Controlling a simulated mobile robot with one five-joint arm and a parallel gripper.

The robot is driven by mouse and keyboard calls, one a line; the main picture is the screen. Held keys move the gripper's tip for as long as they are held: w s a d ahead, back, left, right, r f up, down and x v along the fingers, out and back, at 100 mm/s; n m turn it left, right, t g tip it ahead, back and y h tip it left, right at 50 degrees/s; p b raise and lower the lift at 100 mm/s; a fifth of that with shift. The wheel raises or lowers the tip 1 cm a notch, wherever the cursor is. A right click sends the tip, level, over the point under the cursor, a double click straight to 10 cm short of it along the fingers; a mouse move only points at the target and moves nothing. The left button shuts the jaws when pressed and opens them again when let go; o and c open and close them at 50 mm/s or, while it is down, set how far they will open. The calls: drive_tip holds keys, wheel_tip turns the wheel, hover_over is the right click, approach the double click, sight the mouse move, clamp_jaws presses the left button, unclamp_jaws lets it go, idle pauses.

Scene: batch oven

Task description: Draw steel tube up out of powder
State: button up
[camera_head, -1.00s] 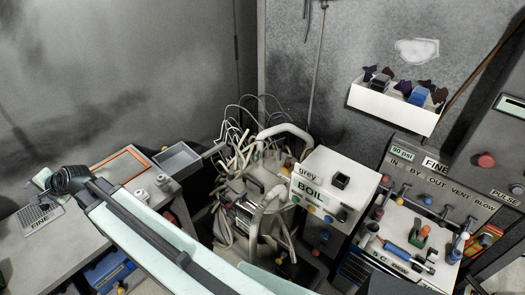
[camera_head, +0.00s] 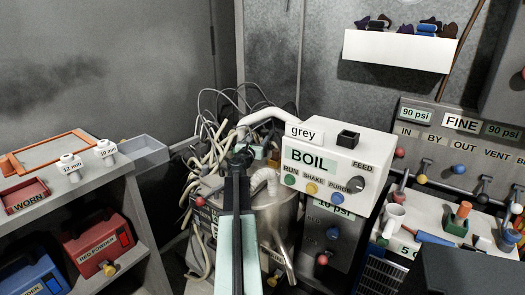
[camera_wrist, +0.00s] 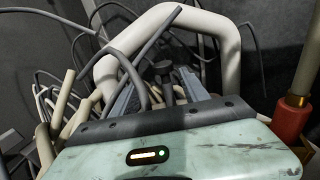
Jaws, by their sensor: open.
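My gripper (camera_head: 241,153) is at the end of the pale green arm, over the hose-covered metal vessel (camera_head: 276,222) in the head view. In the wrist view its two grey fingers (camera_wrist: 158,92) stand apart with nothing clearly held between them. Pale hoses and a thick bent white pipe (camera_wrist: 228,50) lie beyond the fingers. A slanted metal pipe (camera_head: 282,262) shows low on the vessel's front. I cannot tell whether it is the steel tube, and I can make out no powder. The arm hides part of the vessel.
The white BOIL box (camera_head: 335,165) stands right of the vessel, with the FINE valve panel (camera_head: 450,140) further right. The left bench holds two white knobs labelled 12 mm (camera_head: 70,162) and 10 mm (camera_head: 106,148), and a red WORN tray (camera_head: 25,195). Loose hoses (camera_head: 205,150) crowd the vessel.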

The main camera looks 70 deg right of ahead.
sight(263, 134)
drive_tip(key=d, duration=0.8)
clamp_jaws()
idle(1.4)
